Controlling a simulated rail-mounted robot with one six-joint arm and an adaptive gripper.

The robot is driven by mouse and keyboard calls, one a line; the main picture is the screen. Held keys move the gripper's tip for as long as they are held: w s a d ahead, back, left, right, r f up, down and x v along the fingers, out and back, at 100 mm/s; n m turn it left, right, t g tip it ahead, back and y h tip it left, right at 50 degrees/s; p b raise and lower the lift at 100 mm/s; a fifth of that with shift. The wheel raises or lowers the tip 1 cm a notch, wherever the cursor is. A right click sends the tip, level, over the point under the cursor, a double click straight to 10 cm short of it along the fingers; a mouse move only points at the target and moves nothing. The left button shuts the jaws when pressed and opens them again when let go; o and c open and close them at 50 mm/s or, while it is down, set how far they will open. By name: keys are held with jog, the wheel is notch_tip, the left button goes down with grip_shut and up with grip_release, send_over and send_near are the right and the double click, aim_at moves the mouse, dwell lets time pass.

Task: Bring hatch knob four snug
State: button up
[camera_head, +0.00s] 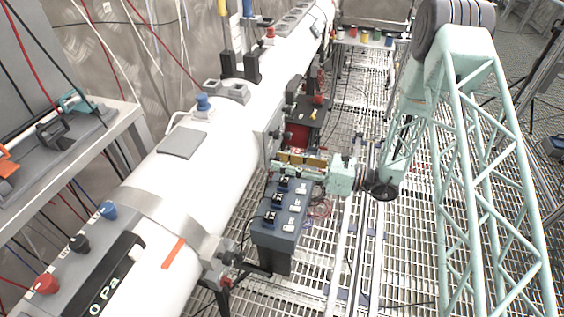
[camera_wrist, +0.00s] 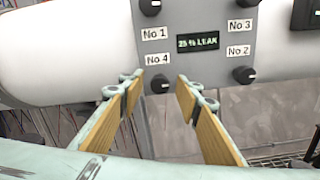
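In the wrist view, hatch knob four (camera_wrist: 160,87) is a small black knob at the lower left of a grey panel (camera_wrist: 205,70), just below the "No 4" label. My gripper (camera_wrist: 160,86) is open, with its yellow-padded fingers spread to the left and right of this knob. I cannot tell whether the tips reach as far as the knob, and no contact shows. The panel's display (camera_wrist: 197,43) seems to read "25 % LEAK". In the head view my gripper (camera_head: 276,160) points left at the white pipe's side; knob four cannot be made out there.
Knob one (camera_wrist: 150,7), knob three (camera_wrist: 247,3) and knob two (camera_wrist: 244,75) sit on the same panel. In the head view a dark box with switches (camera_head: 280,215) stands just below my gripper. The white pipe (camera_head: 215,150) runs along the left; grating lies to the right.

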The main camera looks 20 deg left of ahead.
jog(key=shift+d, duration=0.15)
jog(key=d, duration=1.1)
jog(key=shift+d, duration=0.3)
jog(key=shift+s, duration=0.1)
jog(key=shift+r, duration=0.15)
dwell(0.4)
